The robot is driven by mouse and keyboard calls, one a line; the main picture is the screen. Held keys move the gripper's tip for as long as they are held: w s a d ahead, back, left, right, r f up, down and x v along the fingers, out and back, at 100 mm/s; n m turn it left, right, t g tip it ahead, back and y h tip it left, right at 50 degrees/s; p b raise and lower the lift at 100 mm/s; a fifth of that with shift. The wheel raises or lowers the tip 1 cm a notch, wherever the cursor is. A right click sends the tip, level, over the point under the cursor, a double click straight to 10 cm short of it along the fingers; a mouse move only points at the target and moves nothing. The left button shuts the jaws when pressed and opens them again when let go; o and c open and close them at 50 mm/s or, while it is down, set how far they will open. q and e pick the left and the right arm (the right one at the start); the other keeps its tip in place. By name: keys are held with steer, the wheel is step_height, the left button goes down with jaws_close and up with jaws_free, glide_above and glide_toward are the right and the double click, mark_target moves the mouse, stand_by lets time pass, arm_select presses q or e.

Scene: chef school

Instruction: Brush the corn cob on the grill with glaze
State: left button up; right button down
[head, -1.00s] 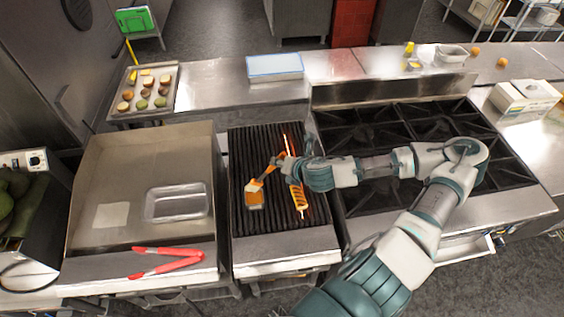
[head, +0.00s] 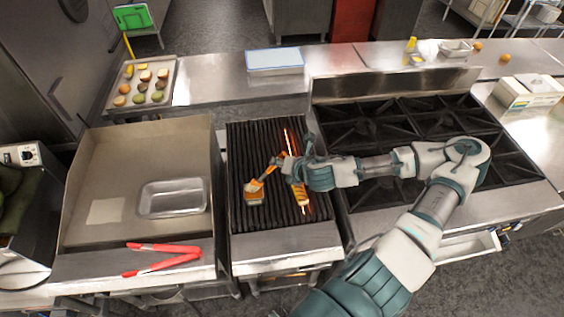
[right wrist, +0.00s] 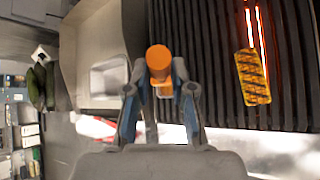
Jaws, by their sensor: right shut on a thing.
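The corn cob (head: 299,194), orange-yellow with dark grill marks, lies on the black grill (head: 270,218) beside a glowing red strip. It also shows at the right of the right wrist view (right wrist: 253,77). My right gripper (head: 284,163) is above the grill, shut on a brush with an orange handle (right wrist: 159,62). The brush head (head: 254,193) points down to the left of the cob, apart from it in the picture. Whether it touches the grill bars I cannot tell. The bristles are too small to judge for glaze. My left gripper is not in view.
A burner stove (head: 425,135) stands at right under my right arm. A tray with several vegetables (head: 168,92) is on the back counter.

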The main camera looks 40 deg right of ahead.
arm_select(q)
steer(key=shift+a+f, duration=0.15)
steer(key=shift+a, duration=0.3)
arm_select(e)
steer(key=shift+f, duration=0.1)
steer(key=shift+f, duration=0.1)
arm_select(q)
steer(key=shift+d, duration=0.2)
arm_select(e)
steer(key=shift+d+f, duration=0.2)
steer(key=shift+d, duration=0.05)
arm_select(q)
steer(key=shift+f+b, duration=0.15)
steer(key=shift+b, duration=0.15)
arm_select(e)
steer(key=shift+a, duration=0.3)
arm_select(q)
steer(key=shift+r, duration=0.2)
arm_select(e)
steer(key=shift+d+f, duration=0.1)
steer(key=shift+f, duration=0.1)
arm_select(q)
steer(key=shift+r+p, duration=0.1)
steer(key=shift+p, duration=0.2)
arm_select(e)
steer(key=shift+r, duration=0.1)
